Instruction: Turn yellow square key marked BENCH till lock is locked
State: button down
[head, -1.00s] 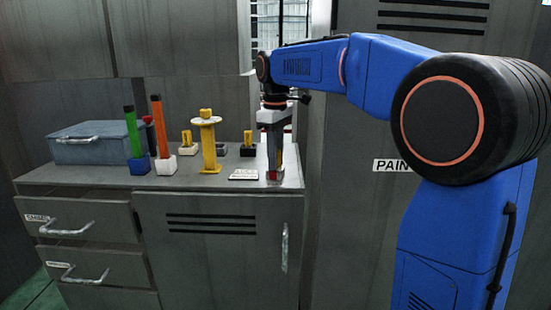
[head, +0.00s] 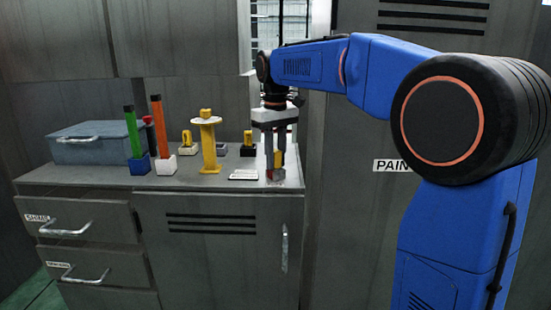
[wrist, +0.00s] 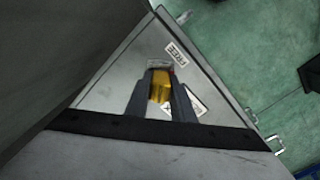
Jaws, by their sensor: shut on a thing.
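The yellow key (head: 277,160) stands upright at the right end of the grey counter. My gripper (head: 275,157) points down and is shut on it. In the wrist view the key (wrist: 160,88) sits between my two fingers (wrist: 160,98). A grey lock block (wrist: 160,64) shows just beyond the key, largely hidden by the fingers. A label reading FREE (wrist: 176,53) lies on the counter near the block. A second label (wrist: 196,100) is partly covered by a finger. The BENCH marking cannot be read.
A grey cabinet wall (head: 345,200) rises close on the right.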

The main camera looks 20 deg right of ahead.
jog(key=c, duration=1.4)
grip_release()
jog(key=shift+c, duration=0.2)
